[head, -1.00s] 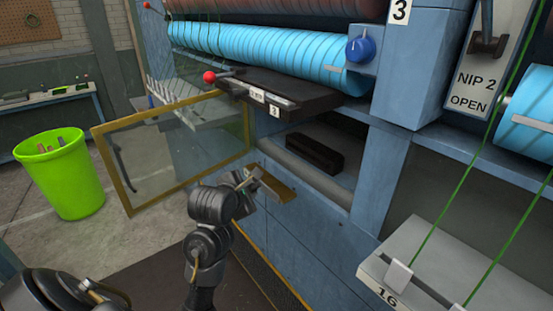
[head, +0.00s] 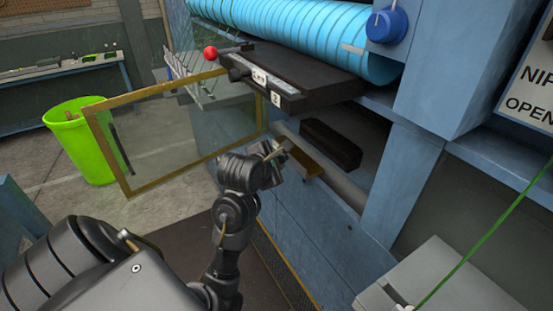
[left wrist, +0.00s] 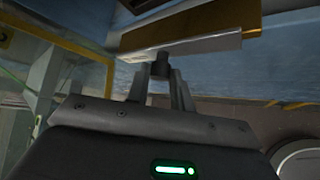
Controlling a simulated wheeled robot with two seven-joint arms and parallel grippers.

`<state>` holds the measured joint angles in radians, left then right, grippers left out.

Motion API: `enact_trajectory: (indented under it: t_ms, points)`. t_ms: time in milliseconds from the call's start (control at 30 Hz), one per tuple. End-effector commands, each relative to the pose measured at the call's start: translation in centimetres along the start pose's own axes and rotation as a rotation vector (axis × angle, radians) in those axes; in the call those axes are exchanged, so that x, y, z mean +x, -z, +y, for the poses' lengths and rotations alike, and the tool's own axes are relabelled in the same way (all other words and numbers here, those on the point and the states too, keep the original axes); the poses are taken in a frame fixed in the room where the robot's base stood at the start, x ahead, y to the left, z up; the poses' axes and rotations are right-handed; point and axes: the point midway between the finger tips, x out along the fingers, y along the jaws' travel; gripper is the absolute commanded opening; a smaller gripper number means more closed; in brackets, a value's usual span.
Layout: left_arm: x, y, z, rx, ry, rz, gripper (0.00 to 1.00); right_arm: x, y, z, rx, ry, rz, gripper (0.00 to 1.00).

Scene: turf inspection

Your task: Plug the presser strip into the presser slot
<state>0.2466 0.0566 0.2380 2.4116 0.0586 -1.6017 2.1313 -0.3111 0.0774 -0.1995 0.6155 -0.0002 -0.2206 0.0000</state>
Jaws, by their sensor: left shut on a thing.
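My left gripper (head: 280,151) is shut on a brass-coloured strip with a pale edge (head: 304,160), most likely the presser strip. In the left wrist view, the gripper's fingers (left wrist: 160,82) meet a dark stub under the strip (left wrist: 190,35). The strip is in front of the blue machine's open bay, near its lower lip. Inside the bay lies a dark block (head: 331,145). Above it, a dark drawer-like unit (head: 300,72) carries white labels, one reading 3. I cannot tell which opening is the presser slot. My right gripper is not in view.
A brass-framed clear guard (head: 165,180) stands open left of the gripper. A red ball knob (head: 210,53) is above it. A blue roller (head: 300,28) and blue knob (head: 387,24) are higher up. A green bin (head: 82,145) stands on the floor at left.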

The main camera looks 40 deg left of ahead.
Motion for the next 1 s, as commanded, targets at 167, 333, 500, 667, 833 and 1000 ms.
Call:
enact_trajectory:
  t_ms: [167, 333, 500, 667, 833, 1000]
  points:
    - [0.8, -0.8, 0.2, 0.000, -0.005, 0.000, 0.00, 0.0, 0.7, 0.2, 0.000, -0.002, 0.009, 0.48]
    - [2.0, -1.8, 0.2, -0.001, -0.004, 0.002, 0.00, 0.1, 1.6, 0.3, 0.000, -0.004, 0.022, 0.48]
    - [3.2, -2.8, 0.1, -0.002, -0.005, -0.002, 0.00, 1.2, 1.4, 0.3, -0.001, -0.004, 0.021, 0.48]
    - [3.8, -3.4, 0.1, -0.003, -0.005, -0.001, 0.00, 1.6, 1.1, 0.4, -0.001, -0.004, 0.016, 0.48]
    - [4.1, -3.7, 0.2, -0.002, -0.003, 0.001, 0.00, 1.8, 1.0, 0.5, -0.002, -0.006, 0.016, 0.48]
    - [4.1, -3.8, 0.2, -0.003, -0.003, 0.001, 0.00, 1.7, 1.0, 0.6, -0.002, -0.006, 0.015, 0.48]
